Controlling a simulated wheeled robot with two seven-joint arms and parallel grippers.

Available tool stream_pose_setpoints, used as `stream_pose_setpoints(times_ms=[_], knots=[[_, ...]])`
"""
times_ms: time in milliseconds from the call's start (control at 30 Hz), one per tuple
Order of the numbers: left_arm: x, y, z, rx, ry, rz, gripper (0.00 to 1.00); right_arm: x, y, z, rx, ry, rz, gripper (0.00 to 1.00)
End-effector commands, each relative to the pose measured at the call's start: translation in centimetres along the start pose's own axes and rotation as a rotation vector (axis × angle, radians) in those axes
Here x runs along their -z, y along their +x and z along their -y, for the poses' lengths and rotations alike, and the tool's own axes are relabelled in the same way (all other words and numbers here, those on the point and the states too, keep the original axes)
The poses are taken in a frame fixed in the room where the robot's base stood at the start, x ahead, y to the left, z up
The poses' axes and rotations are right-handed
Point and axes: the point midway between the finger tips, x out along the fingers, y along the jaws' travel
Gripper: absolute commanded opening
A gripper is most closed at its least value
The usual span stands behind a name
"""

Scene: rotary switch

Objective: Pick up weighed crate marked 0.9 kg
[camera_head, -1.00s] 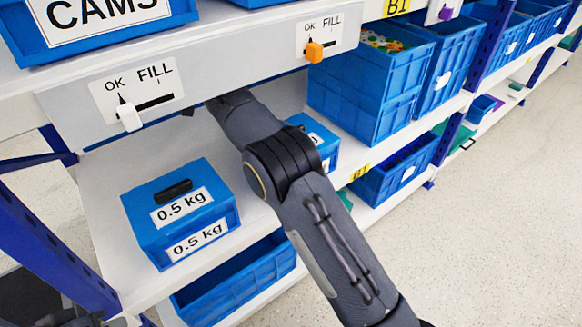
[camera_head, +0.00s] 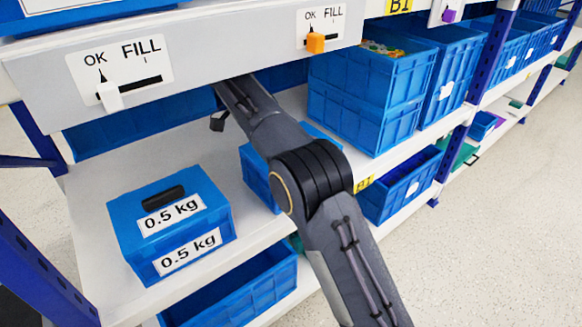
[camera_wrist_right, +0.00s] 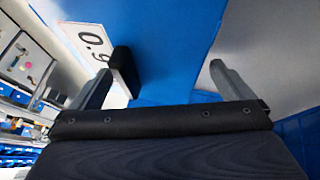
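In the wrist view a blue crate (camera_wrist_right: 185,40) fills the upper middle, with a white label (camera_wrist_right: 88,42) that reads "0.9" in part. Its black handle (camera_wrist_right: 125,70) stands close to one finger of my right gripper (camera_wrist_right: 163,85). The fingers are wide apart, and the handle lies between them, nearer the left one; I cannot tell whether they touch. In the head view my right arm reaches under the shelf lip, and the gripper is mostly hidden. A blue crate (camera_head: 257,178) is partly hidden behind that arm, its label out of sight. My left gripper is not in view.
A blue crate marked 0.5 kg (camera_head: 172,228) stands on the white shelf at left. The shelf lip (camera_head: 215,55) with a white slider (camera_head: 110,97) and an orange slider (camera_head: 315,43) overhangs the arm. Stacked blue bins (camera_head: 365,95) stand right of it.

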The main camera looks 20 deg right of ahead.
Motion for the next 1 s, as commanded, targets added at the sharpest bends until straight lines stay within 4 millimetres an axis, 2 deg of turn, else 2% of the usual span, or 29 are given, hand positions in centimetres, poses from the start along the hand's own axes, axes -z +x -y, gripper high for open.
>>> stream_pose_setpoints(times_ms=[67,633,667,1000], knots=[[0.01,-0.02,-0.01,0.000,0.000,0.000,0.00,-0.01,-0.02,0.00,0.000,0.000,0.000,0.90],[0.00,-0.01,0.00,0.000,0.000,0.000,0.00,-0.06,-0.01,0.03,0.000,-0.001,0.000,0.15],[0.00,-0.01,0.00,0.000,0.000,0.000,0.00,-0.06,-0.01,0.03,0.000,-0.001,0.001,0.12],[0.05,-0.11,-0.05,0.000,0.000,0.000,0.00,0.14,-0.10,-0.09,-0.001,0.000,0.000,0.12]])
